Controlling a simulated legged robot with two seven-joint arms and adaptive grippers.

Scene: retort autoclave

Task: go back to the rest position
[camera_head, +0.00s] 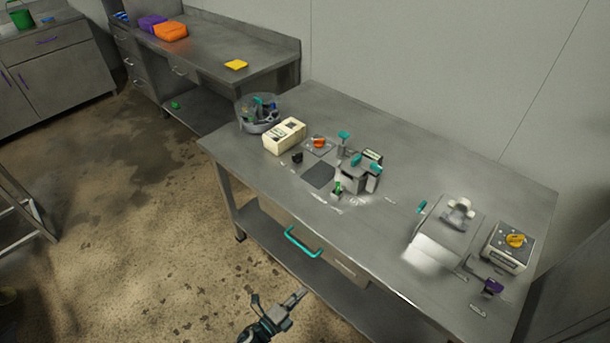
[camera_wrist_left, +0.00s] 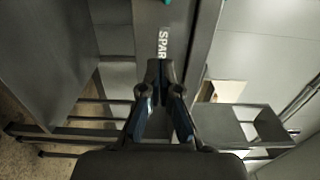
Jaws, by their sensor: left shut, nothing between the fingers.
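My left gripper (camera_head: 297,296) is at the bottom of the head view, in front of the steel workbench (camera_head: 400,185) and below the teal drawer handle (camera_head: 301,243). It looks clear of the handle in this view. In the left wrist view the fingers of the left gripper (camera_wrist_left: 160,68) come together at the tips, with nothing between them. Beyond them is a grey drawer front with the letters SPAR (camera_wrist_left: 163,43). My right gripper is in neither view.
The bench carries a cream box (camera_head: 285,136), a round organizer (camera_head: 261,114), a clamp-like fixture (camera_head: 354,178) and a box with a yellow knob (camera_head: 509,247). A second bench (camera_head: 215,48) stands behind. The floor (camera_head: 130,240) at the left is mostly clear.

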